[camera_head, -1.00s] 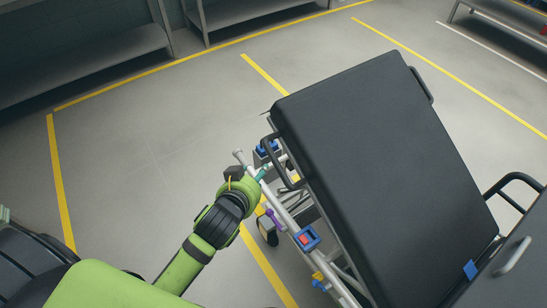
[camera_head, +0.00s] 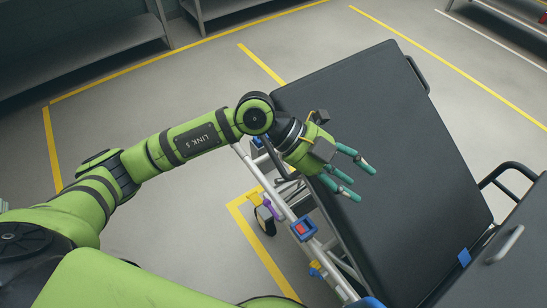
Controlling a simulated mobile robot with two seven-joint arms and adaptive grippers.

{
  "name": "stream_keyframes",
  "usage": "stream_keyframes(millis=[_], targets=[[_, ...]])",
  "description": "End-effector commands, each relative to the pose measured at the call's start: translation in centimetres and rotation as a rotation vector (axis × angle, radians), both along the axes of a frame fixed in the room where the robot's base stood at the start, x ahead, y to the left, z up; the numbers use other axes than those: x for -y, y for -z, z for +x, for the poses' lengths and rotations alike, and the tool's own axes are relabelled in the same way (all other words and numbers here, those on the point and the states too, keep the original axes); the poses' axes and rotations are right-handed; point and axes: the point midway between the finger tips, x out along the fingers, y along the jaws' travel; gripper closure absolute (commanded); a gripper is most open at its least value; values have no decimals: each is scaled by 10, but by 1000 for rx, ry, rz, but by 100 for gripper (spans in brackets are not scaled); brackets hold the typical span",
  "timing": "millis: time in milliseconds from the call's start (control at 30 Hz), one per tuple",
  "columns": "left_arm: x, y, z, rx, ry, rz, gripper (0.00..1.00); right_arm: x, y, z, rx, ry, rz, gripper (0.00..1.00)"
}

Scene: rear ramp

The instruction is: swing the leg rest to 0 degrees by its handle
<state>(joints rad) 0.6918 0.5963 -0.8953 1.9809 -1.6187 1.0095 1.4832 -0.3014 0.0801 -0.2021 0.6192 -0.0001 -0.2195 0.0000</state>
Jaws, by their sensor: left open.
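The leg rest (camera_head: 405,170) is a large black padded panel, tilted, on the wheeled metal frame in the middle right. A black loop handle (camera_head: 273,158) is on its left side, partly hidden behind my left wrist. A second dark handle (camera_head: 417,74) shows at its far right edge. My left gripper (camera_head: 357,180) is open and empty, its teal-tipped fingers spread over the panel's left part. The fingers are past the left handle and not around it. Whether they touch the panel I cannot tell. My right gripper is not in view.
The frame's metal rail (camera_head: 275,202) carries a red-and-blue box (camera_head: 303,228). An adjoining dark panel (camera_head: 505,260) with a grey grip and a black side rail (camera_head: 508,168) lie at the lower right. Grey shelves (camera_head: 85,55) stand far left.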

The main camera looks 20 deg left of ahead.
Motion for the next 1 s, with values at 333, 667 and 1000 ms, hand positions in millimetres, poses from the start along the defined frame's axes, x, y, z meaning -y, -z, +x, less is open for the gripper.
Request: stream_keyframes(millis=[333, 667, 1000], targets=[[-171, 58, 67, -14, -281, 848, 49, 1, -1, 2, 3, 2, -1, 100], [-181, 88, 74, -23, -316, 906, 49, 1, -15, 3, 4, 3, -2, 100], [-176, 125, 79, -18, -315, 901, 49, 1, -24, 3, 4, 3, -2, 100]])
